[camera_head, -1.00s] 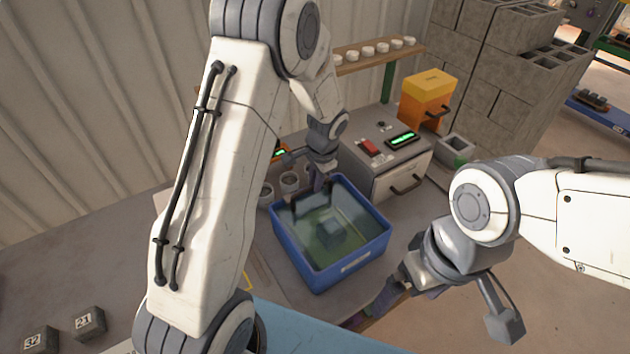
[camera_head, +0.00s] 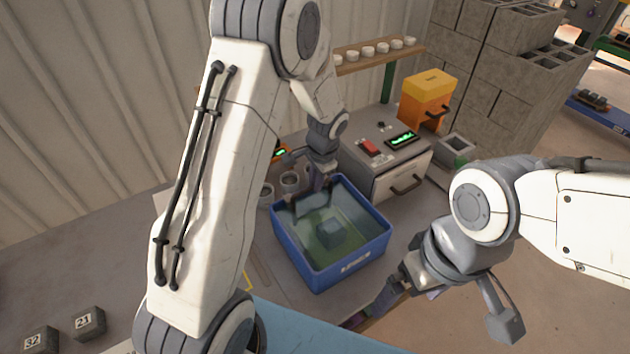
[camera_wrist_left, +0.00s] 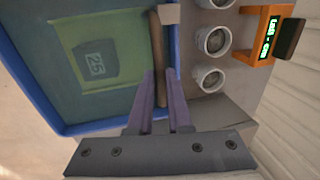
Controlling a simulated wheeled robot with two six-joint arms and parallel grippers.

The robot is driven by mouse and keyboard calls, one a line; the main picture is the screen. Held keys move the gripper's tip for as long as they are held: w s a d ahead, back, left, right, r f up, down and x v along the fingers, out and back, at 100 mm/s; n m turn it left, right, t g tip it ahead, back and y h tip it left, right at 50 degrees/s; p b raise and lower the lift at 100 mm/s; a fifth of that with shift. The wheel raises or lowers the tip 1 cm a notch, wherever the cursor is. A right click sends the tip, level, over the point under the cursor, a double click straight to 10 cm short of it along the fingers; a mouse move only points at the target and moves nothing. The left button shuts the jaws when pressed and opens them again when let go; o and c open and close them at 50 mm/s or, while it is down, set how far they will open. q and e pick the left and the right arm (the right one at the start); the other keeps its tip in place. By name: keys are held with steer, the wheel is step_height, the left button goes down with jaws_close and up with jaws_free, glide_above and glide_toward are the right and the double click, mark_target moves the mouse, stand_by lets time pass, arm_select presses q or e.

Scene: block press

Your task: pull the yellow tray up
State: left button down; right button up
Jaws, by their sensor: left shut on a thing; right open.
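The yellow tray (camera_head: 320,255) lies under the water in the blue tub (camera_head: 350,268) and looks greenish. It also shows in the left wrist view (camera_wrist_left: 130,27). A grey block marked 25 (camera_wrist_left: 97,64) sits on it; it shows in the head view too (camera_head: 331,234). My left gripper (camera_head: 318,182) is at the tub's far edge. In the left wrist view its purple fingers (camera_wrist_left: 159,88) are shut on a brown bar-like handle (camera_wrist_left: 157,55). How the handle joins the tray is not clear. My right gripper (camera_head: 372,308) is open and empty, low in front of the tub.
Small white cups (camera_wrist_left: 210,40) stand beside the tub, with an orange display unit (camera_wrist_left: 270,35) behind them. A grey machine (camera_head: 390,158) with a handle is at the tub's right. An orange box (camera_head: 428,98) stands behind. Blocks marked 21 (camera_head: 88,322) and 32 (camera_head: 40,341) lie at front left.

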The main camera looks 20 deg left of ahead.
arm_select(q)
steer(key=shift+w+r, duration=0.1)
step_height(320, 180, up, 8)
steer(key=p, duration=0.5)
steer(key=c, duration=0.8)
jaws_free()
steer(key=shift+f, duration=0.25)
steer(key=shift+c, duration=0.2)
step_height(320, 180, up, 10)
steer(key=s+d+b, duration=0.1)
steer(key=b, duration=0.1)
steer(key=shift+s+d+r+b, duration=0.15)
steer(key=shift+d+b, duration=0.15)
steer(key=shift+b, duration=0.05)
